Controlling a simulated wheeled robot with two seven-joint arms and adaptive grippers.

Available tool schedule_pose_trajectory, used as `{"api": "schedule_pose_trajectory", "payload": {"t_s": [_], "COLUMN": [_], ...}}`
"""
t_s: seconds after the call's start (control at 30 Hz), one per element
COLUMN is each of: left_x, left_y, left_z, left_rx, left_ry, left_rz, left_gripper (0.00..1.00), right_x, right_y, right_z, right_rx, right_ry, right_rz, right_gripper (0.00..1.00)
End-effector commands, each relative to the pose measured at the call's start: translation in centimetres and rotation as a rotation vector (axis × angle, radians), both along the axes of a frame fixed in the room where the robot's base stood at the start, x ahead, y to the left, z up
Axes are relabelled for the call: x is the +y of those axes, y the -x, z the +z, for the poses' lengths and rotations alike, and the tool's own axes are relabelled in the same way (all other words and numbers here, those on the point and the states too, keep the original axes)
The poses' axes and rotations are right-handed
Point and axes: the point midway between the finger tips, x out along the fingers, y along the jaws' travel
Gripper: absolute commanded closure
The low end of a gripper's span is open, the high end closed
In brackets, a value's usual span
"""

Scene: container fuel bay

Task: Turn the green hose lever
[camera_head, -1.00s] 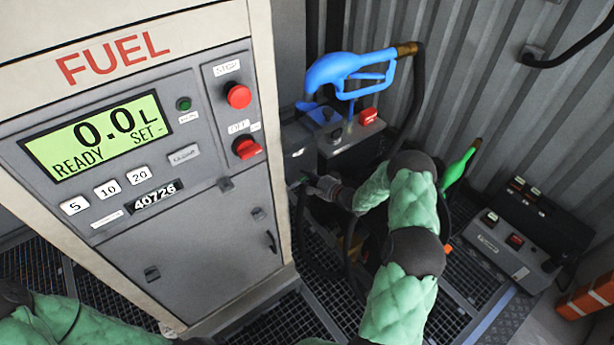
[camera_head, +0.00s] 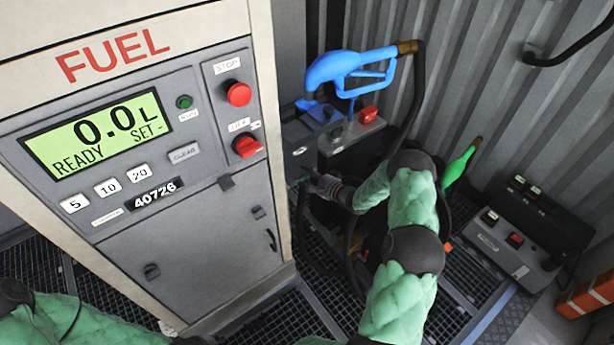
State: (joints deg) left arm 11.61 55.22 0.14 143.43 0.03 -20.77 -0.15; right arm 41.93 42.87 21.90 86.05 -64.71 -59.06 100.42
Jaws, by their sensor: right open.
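The right gripper (camera_head: 312,184) is open, low beside the right edge of the fuel cabinet, below the blue nozzle. Its fingers point left at the dark fittings there. I cannot make out a green hose lever clearly; the gripper and the dark hoses cover much of that spot. I cannot tell whether the fingers touch anything. A green nozzle (camera_head: 459,166) stands behind my right forearm, which hides its lower part. My left sleeve shows at the bottom left, but its gripper is not in view.
The fuel cabinet (camera_head: 215,225) with its lit display (camera_head: 97,134) fills the left. A blue nozzle (camera_head: 345,68) rests above a grey box with a red switch (camera_head: 368,114). A black control box (camera_head: 535,225) sits at right. Dark hoses hang around my right arm.

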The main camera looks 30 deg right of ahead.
Motion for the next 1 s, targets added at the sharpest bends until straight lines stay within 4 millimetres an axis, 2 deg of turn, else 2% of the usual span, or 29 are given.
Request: {"api": "schedule_pose_trajectory", "payload": {"t_s": [0.13,0.23,0.7,1.0], "left_x": [0.0,0.0,0.0,0.0], "left_y": [0.0,0.0,0.0,0.0], "left_z": [-0.2,-0.2,-0.2,-0.2], "left_rx": [0.000,0.000,0.000,0.000], "left_ry": [0.000,0.000,0.000,0.000], "left_rz": [0.000,0.000,0.000,0.000], "left_gripper": [0.60,0.60,0.60,0.60], "right_x": [-0.2,-0.6,-2.9,-3.3], "right_y": [0.4,1.5,9.6,11.3], "right_z": [0.1,0.3,2.0,2.4], "right_rx": [0.000,0.001,0.001,0.000], "right_ry": [0.001,0.000,0.001,0.000], "right_rz": [-0.001,-0.003,-0.002,0.001], "right_gripper": [0.48,0.48,0.48,0.48]}}
